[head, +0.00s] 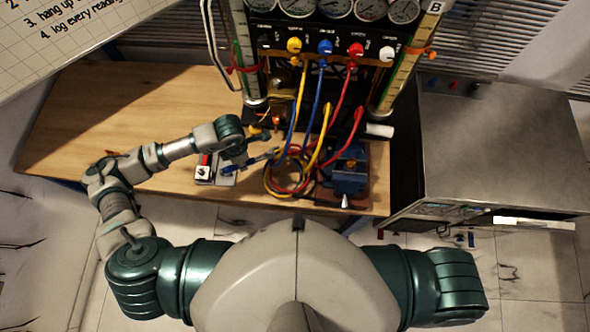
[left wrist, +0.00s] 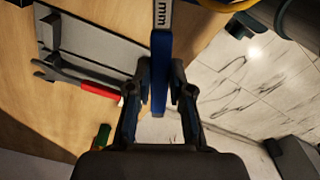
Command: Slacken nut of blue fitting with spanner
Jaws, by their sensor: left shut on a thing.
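The spanner (head: 264,157) has a blue handle and a grey metal part marked "mm" in the left wrist view (left wrist: 162,60). My left gripper (head: 243,158) is shut on its blue handle, one finger on each side, and holds it over the bench just left of the coiled hoses. In the left wrist view the gripper (left wrist: 160,92) points toward the top. A blue knob (head: 325,47) sits on the rig panel between yellow and red knobs, with a blue hose (head: 318,92) below. I cannot make out the nut of the blue fitting. My right gripper is out of view.
A grey tray (left wrist: 85,50) lies on the wooden bench (head: 110,110), with a red-handled tool (left wrist: 98,90) at its edge. Coiled hoses (head: 285,180) and a blue vise (head: 350,178) stand right of the spanner. A metal cabinet (head: 500,140) is farther right. The bench's left side is clear.

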